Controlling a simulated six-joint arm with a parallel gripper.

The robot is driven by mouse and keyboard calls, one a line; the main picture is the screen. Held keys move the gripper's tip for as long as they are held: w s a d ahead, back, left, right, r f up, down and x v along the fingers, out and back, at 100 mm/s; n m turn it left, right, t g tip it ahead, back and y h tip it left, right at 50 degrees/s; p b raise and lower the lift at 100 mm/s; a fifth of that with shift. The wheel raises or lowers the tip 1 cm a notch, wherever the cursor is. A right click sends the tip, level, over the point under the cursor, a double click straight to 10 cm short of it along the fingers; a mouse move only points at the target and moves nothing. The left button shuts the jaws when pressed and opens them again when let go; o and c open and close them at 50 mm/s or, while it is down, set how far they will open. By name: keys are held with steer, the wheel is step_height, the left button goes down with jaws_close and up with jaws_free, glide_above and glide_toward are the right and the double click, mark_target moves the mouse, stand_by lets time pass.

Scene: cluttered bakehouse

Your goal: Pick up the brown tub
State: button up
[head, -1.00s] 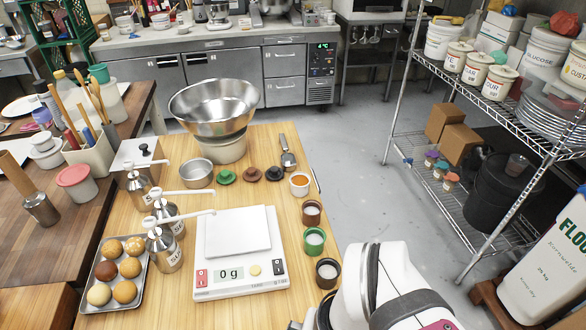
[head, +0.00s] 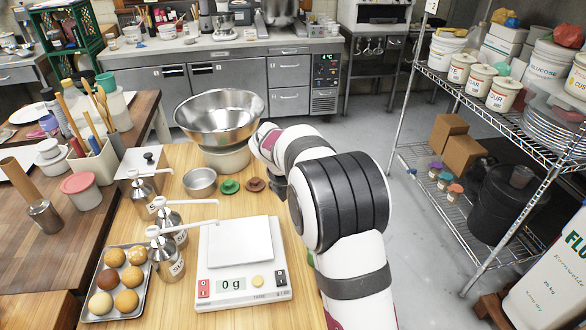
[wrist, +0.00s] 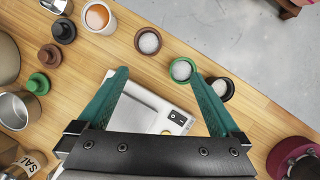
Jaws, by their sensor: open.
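The brown tub (wrist: 148,41), with white contents, stands on the wooden table in the wrist view. My gripper (wrist: 157,72) is open and empty, its green fingers spread wide. The brown tub lies past the fingertips in the picture, between their lines and apart from them. A green tub (wrist: 182,70) shows close by the right fingertip, and a black tub (wrist: 222,88) stands just right of it. In the head view my arm hides the brown tub, and the fingers cannot be made out.
A white cup with orange contents (wrist: 98,16) stands left of the brown tub. Black (wrist: 63,30), brown (wrist: 50,56) and green (wrist: 38,83) lids lie farther left. A scale (head: 243,285), metal pump dispensers (head: 168,258) and a steel bowl (head: 220,118) crowd the table.

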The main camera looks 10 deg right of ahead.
steer(key=shift+n, duration=0.9)
steer(key=x, duration=0.5)
steer(key=w+x, duration=0.1)
steer(key=x, duration=0.5)
steer(key=w+x, duration=0.1)
steer(key=x, duration=0.5)
steer(key=shift+w+a, duration=0.15)
steer(key=shift+a, duration=0.15)
steer(key=c, duration=1.4)
steer(key=shift+r, duration=0.1)
